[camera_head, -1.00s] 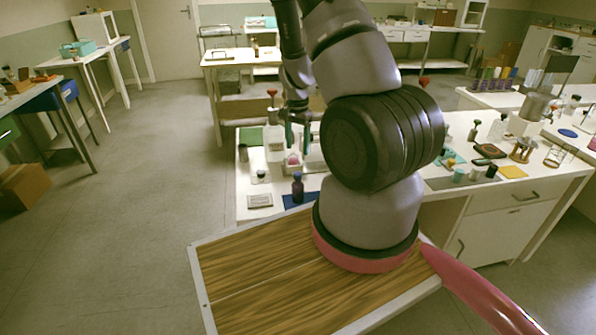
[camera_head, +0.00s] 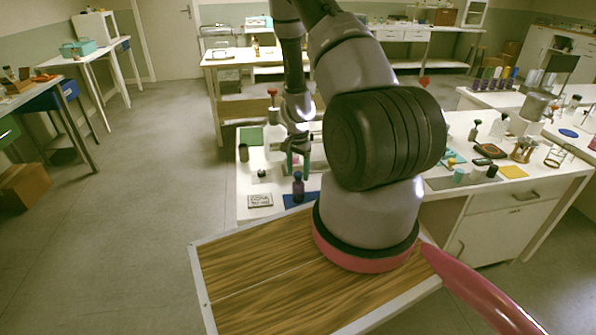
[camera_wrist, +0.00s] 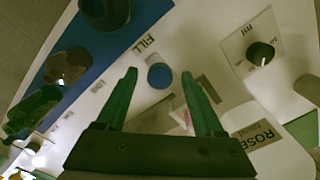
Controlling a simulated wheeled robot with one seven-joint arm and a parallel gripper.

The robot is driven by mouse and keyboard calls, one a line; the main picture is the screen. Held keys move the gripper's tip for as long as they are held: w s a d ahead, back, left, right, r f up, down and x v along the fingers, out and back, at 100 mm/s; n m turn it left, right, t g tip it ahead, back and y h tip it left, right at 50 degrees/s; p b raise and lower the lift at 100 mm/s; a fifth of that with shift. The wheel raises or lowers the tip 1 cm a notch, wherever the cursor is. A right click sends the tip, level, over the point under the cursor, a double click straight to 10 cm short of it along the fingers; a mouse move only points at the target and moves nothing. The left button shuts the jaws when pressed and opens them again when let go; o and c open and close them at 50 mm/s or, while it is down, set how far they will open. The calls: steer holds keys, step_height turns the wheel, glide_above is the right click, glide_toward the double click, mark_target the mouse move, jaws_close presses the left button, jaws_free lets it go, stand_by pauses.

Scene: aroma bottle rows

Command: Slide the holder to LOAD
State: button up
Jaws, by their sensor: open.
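My gripper (camera_wrist: 159,74) is open in the wrist view, its two green fingers apart. A round blue piece (camera_wrist: 160,76) shows between the fingertips, beside the printed word FILL on a white surface. I cannot tell whether this piece belongs to the holder. Grey and pale parts lie beside and behind the right finger, partly hidden. Smaller print left of FILL is too blurred to read, and I cannot make out LOAD. In the head view my gripper (camera_head: 297,162) points down over the white table (camera_head: 243,180), behind a purple bottle (camera_head: 298,187); what lies beneath it is mostly hidden.
The purple bottle stands on a blue mat (camera_head: 294,200), also in the wrist view (camera_wrist: 62,72). A red-topped white bottle (camera_head: 273,140) stands close behind my gripper.

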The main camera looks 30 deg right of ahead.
jaws_close()
stand_by(1.3)
